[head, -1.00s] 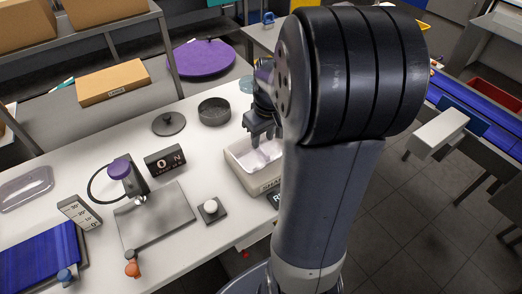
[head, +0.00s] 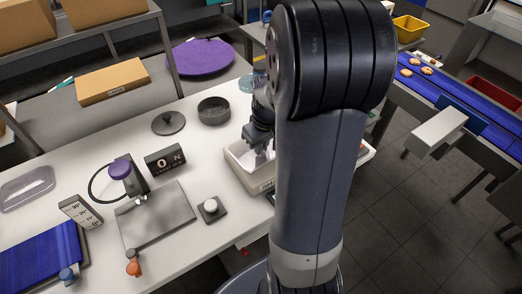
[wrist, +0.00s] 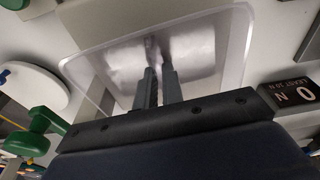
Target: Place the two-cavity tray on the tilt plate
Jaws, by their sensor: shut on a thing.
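The clear two-cavity tray (wrist: 100,65) fills the upper middle of the wrist view, with a pale cavity on each side of its centre. My gripper (wrist: 158,75) is shut on the tray at the ridge between the cavities. In the head view my gripper (head: 259,143) is low over a white bin (head: 236,171), and my arm hides part of the bin. Whether the tray is clear of the bin I cannot tell. The grey tilt plate (head: 160,216) lies on the bench to the left, bare, looking nearly flat.
A purple-knobbed device (head: 121,169) stands at the plate's back edge, with an orange knob (head: 133,267) at its front. An angle sign (head: 78,211), a black sign (head: 165,160) and a white button (head: 210,206) surround the plate. A round pan (head: 214,110) stands behind.

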